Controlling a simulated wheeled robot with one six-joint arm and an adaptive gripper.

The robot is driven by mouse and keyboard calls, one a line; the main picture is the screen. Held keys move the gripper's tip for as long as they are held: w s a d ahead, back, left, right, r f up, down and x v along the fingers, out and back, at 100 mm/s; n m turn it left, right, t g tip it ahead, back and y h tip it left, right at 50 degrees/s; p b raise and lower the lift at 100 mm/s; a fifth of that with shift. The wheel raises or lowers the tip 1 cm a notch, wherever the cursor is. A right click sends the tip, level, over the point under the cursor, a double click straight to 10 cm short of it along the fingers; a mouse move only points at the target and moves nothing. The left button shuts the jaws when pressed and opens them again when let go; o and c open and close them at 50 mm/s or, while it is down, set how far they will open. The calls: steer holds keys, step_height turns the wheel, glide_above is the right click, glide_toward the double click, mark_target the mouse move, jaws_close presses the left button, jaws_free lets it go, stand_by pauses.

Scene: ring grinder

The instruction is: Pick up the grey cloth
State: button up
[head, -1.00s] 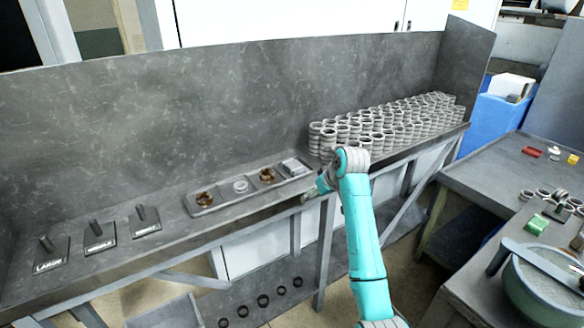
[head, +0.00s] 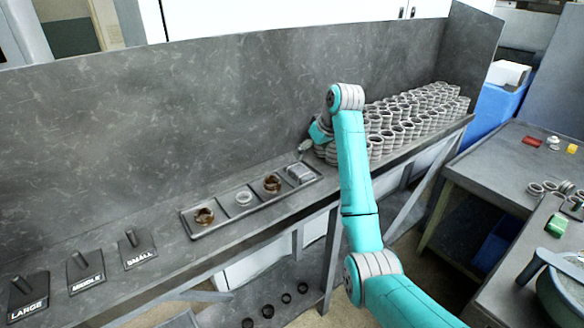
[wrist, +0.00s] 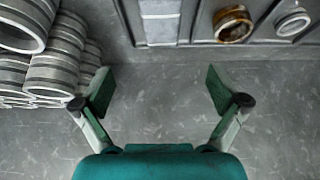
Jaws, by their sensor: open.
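The grey cloth (head: 300,173) lies folded in the right end compartment of a long shallow tray (head: 190,224) on the grey bench. In the wrist view the cloth (wrist: 160,22) is at the top middle, cut by the picture's edge, ahead of my fingertips. My gripper (wrist: 158,88) is open, with only bare bench showing between its fingers. In the head view my gripper (head: 306,147) is just above and behind the cloth, partly hidden by my arm; I see no contact.
Stacked grey rings (head: 415,125) stand close to the right of the tray; in the wrist view the ring stacks (wrist: 55,65) are beside my left finger. Labelled posts (head: 82,267) stand at left.

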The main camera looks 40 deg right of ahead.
glide_above(300, 170)
steer(key=s, duration=0.2)
step_height(300, 170, down, 5)
steer(key=shift+s+d+r, duration=0.1)
steer(key=shift+d, duration=0.05)
steer(key=shift+s+x, duration=0.15)
steer(key=shift+x, duration=1.15)
steer(key=shift+s+x, duration=0.15)
steer(key=shift+x, duration=1.15)
steer(key=shift+f, duration=0.45)
steer(key=shift+c, duration=0.2)
steer(key=c, duration=1.1)
